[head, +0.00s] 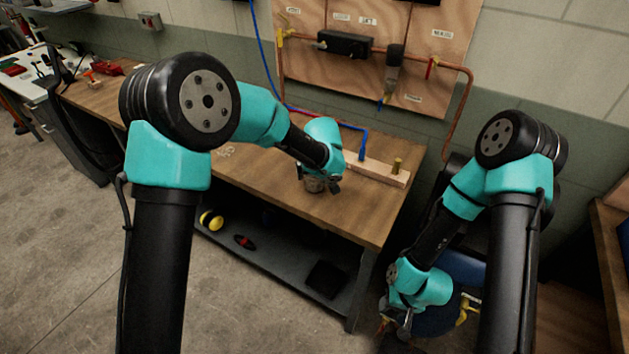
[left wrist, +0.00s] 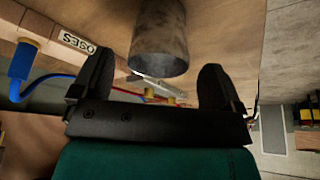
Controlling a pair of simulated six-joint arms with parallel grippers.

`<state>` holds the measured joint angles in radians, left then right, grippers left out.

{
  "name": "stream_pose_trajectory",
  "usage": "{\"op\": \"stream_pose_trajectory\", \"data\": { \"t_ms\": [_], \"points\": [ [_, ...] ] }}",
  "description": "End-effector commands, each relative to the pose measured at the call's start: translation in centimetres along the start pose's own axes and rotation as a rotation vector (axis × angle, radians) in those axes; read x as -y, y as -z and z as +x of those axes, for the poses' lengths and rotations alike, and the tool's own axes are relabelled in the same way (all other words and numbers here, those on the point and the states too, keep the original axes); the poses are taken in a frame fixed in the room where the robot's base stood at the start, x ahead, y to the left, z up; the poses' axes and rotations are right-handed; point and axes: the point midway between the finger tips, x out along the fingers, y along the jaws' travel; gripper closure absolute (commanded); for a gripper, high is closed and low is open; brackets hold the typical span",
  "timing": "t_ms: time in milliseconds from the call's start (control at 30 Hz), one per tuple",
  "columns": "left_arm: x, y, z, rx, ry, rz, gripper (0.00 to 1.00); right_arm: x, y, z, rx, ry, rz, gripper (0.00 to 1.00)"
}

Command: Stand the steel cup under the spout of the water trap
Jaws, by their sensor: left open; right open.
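The steel cup (head: 313,185) stands on the wooden bench, partly hidden by my left gripper (head: 325,185). In the left wrist view the grey metal cup (left wrist: 160,38) is beyond and between the fingers of my left gripper (left wrist: 157,62). The gripper is open, with a gap showing on both sides of the cup. The water trap (head: 394,70) hangs on the wooden wall board, with a small blue and yellow piece at its lower end. My right gripper (head: 397,319) is open and low at the right, beside the bench.
Copper pipe (head: 463,100) and a black unit (head: 345,44) are on the board. A wooden hose rail (head: 377,172) with a blue hose (head: 363,143) lies along the bench's back right. The bench front (head: 290,213) is mostly clear. A blue object (head: 462,267) is near my right gripper.

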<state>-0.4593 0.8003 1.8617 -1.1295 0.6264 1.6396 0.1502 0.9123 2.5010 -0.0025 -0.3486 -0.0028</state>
Motion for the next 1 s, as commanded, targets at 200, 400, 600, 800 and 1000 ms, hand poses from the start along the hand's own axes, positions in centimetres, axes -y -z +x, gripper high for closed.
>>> {"op": "stream_pose_trajectory", "data": {
  "t_ms": [200, 400, 600, 800, 1000],
  "points": [
    [0.0, 0.4, 2.8, 0.003, 0.003, 0.000, 0.08, 0.0, 0.0, 0.0, 0.000, 0.000, 0.000, 0.57],
    [-0.1, 0.3, 4.8, 0.002, 0.001, 0.000, 0.08, 0.0, 0.0, 0.0, 0.000, 0.000, 0.000, 0.57],
    [-0.1, 0.4, 4.9, 0.001, 0.000, 0.001, 0.08, 0.0, 0.0, 0.0, 0.000, 0.000, 0.000, 0.57],
    [-0.1, 0.4, 4.8, 0.001, 0.000, 0.000, 0.08, 0.0, 0.0, 0.0, 0.000, 0.000, 0.000, 0.57],
    [-0.1, 0.4, 4.8, 0.001, 0.000, 0.000, 0.17, 0.0, 0.0, 0.0, 0.000, 0.000, 0.000, 0.57]
  ]
}}
